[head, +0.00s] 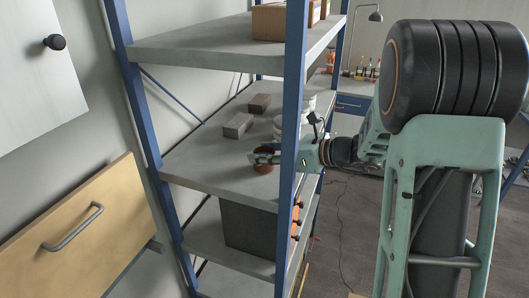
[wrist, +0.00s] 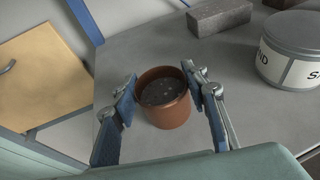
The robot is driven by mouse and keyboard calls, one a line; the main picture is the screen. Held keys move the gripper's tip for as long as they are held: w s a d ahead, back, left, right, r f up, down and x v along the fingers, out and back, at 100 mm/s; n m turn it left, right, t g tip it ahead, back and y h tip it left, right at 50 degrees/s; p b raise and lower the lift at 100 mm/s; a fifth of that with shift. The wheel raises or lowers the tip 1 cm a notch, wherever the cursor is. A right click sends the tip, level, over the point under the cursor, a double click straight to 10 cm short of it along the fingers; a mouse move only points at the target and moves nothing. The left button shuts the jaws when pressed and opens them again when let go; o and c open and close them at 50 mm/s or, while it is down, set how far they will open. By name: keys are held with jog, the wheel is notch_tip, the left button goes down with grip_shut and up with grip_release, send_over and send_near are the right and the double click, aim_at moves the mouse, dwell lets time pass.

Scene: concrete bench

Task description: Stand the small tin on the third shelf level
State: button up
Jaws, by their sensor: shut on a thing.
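A small round reddish-brown tin (wrist: 167,112), open at the top with dark grainy contents, is between the two fingers of my gripper (wrist: 160,82). My gripper (head: 266,154) is shut on it, one finger on each side. In the head view the tin (head: 265,167) is upright at the front part of the middle visible shelf board (head: 207,168). I cannot tell whether its base touches the board. The blue-posted shelf unit also has a higher board (head: 190,46) and a lower board (head: 207,238).
A blue post (head: 291,120) stands close beside my arm. A cardboard box (head: 268,21) is above, a dark box (head: 250,229) below. The board's left part is bare.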

jog(key=shift+f, duration=0.15)
jog(key=o, duration=1.3)
jog(key=shift+r, duration=0.2)
jog(key=b+v, duration=0.1)
jog(key=v, duration=1.1)
